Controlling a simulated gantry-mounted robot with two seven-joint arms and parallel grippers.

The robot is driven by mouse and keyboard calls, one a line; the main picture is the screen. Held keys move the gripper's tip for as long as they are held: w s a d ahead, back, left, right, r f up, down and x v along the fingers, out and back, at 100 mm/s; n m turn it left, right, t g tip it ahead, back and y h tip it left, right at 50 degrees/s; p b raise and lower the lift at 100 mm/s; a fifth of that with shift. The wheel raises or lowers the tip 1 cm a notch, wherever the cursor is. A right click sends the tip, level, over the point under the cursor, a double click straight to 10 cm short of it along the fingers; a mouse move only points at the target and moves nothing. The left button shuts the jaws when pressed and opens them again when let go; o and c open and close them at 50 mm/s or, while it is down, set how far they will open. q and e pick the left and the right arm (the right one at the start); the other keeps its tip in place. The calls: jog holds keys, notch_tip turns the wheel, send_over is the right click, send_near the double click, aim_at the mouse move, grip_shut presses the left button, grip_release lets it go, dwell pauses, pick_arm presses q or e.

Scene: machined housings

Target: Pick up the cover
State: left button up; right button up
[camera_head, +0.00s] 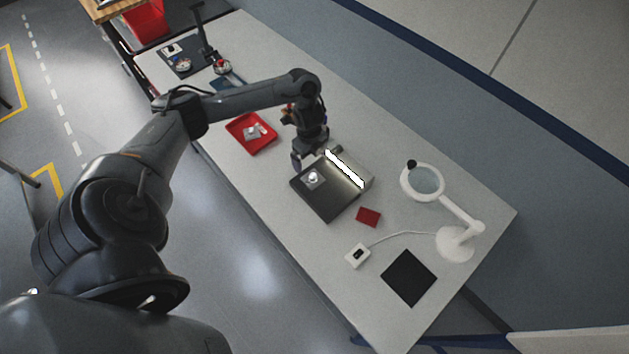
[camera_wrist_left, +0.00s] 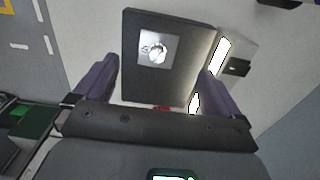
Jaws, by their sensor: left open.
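A shiny metal part with a round raised middle (camera_head: 313,177) sits on a pale square on the dark flat plate (camera_head: 327,207). It also shows in the left wrist view (camera_wrist_left: 157,50). A red tray (camera_head: 262,147) to the left holds pale metal pieces (camera_head: 256,131). I cannot tell which of these parts is the cover. My left gripper (camera_head: 310,161) is above the far edge of the dark plate. In the left wrist view its two purple fingers (camera_wrist_left: 157,72) are spread apart with nothing gripped. My right gripper is in no view.
A bright light bar (camera_head: 346,169) on a grey block borders the dark plate. A white magnifier lamp (camera_head: 455,242), a red block (camera_head: 368,217), a white switch box (camera_head: 357,256) and a black mat (camera_head: 409,278) stand to the right. The near right tabletop has free room.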

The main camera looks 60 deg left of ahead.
aim_at(310, 172)
pick_arm(q)
jog(key=shift+f, duration=4.5)
jog(key=shift+c, duration=0.3)
jog(key=c, duration=1.1)
jog(key=shift+r, duration=0.25)
